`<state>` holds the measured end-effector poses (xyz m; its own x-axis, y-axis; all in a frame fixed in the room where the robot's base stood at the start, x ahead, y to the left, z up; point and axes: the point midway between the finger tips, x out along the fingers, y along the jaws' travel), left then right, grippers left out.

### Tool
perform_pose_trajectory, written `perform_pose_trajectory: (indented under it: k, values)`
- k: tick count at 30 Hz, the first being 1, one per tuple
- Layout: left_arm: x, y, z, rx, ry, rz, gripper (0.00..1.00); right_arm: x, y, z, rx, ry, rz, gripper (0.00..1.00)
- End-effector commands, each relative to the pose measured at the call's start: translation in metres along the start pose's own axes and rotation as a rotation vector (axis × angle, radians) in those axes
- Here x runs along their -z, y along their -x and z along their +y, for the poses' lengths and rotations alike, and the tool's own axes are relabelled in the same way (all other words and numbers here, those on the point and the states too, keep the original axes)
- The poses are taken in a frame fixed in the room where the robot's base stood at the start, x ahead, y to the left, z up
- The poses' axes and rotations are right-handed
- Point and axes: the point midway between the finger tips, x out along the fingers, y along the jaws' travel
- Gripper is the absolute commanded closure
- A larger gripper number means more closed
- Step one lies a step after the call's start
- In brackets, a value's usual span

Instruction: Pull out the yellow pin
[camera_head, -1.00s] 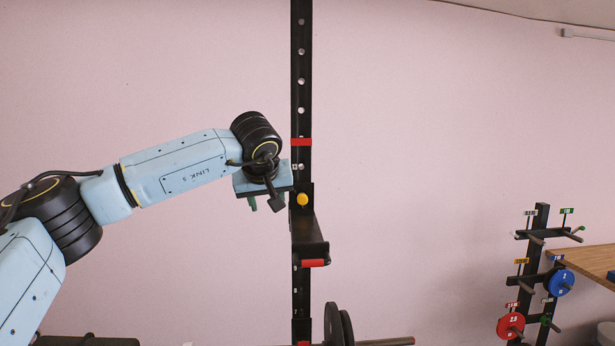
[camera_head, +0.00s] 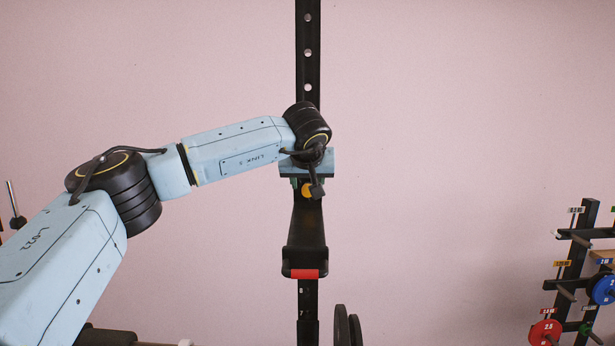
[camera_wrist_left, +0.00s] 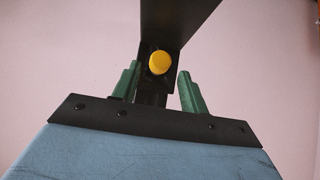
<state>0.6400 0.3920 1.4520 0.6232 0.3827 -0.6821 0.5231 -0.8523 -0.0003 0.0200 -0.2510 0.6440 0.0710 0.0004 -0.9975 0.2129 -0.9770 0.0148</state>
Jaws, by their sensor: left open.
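The yellow pin (camera_head: 307,189) has a round head and sits on the black holder (camera_head: 306,232) fixed to the upright post (camera_head: 308,60). In the left wrist view the pin head (camera_wrist_left: 159,62) shows whole, between and slightly beyond the two green fingertips. My left gripper (camera_head: 308,184) is open, with a finger on either side of the pin; it also shows in the left wrist view (camera_wrist_left: 158,82). I see a gap between each finger and the pin head there. In the head view my wrist hides part of the pin's surroundings. My right gripper is not in view.
The holder juts toward me below the pin and ends in a red-marked edge (camera_head: 305,273). Dark weight plates (camera_head: 347,326) stand low beside the post. A rack with coloured plates (camera_head: 574,270) is at the right. The space between post and rack looks clear.

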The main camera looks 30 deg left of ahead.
Motion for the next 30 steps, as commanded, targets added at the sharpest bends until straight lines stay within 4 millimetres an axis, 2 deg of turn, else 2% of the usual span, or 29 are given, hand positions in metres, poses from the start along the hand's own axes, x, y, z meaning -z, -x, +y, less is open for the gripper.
perform_pose_trajectory:
  k: [3, 6, 15, 27, 30]
  values:
    - [-0.001, -0.015, 0.0, 0.002, -0.001, -0.001, 0.56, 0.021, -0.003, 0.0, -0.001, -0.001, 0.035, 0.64]
    - [0.0, -0.025, 0.0, 0.001, -0.001, -0.003, 0.56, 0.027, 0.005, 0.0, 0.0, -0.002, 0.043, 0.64]
    - [0.001, -0.049, 0.001, 0.0, 0.0, 0.0, 0.56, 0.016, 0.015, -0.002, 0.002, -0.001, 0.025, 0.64]
    - [0.0, -0.053, 0.0, 0.0, -0.001, 0.0, 0.56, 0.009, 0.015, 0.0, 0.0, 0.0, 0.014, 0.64]
    - [0.0, -0.053, 0.0, 0.0, -0.001, 0.0, 0.69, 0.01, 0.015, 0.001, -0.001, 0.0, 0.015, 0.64]
